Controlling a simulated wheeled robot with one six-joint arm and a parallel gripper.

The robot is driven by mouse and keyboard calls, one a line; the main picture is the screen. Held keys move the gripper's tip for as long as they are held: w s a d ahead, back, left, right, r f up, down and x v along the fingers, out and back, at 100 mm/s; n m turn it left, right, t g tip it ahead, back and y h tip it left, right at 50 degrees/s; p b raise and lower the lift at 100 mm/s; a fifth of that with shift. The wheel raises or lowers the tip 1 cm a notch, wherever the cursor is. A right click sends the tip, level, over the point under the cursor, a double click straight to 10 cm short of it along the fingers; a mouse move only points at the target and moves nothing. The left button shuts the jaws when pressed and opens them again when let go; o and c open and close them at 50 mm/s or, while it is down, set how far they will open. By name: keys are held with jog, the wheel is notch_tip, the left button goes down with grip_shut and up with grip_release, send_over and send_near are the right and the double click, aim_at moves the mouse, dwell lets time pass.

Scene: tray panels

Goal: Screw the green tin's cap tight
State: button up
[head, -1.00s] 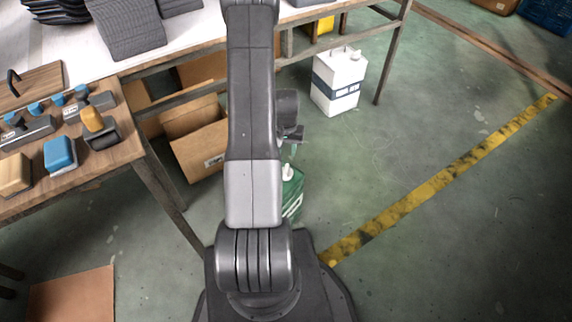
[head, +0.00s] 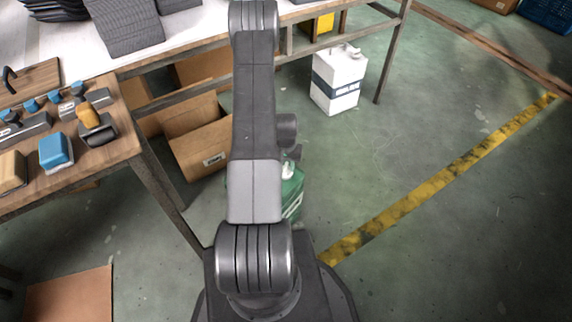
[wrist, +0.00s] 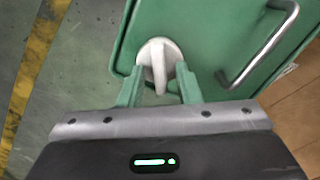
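The green tin (head: 291,195) stands on the floor, partly hidden behind my arm in the head view. In the wrist view the tin's green top (wrist: 205,35) fills the upper middle, with a metal handle (wrist: 262,48) at its right. Its white cap (wrist: 151,52) is a round disc with a raised bar, near the tin's corner. My gripper (wrist: 160,69) is open, its two green fingers on either side of the bar, the tips close to the cap's edges. I cannot tell whether they touch it. In the head view the fingertips are mostly hidden.
A white canister (head: 339,80) stands on the floor by the bench leg. Open cardboard boxes (head: 200,140) lie under the bench (head: 190,42). A wooden table (head: 105,152) with blocks stands at the left. The floor to the right, with a yellow line (head: 440,180), is clear.

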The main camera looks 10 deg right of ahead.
grip_shut()
jog(key=shift+f, duration=0.1)
jog(key=m+b, duration=0.2)
jog(key=shift+m, duration=0.4)
jog(key=shift+m+b, duration=0.75)
jog(key=shift+m, duration=0.65)
jog(key=shift+o, duration=0.8)
grip_release()
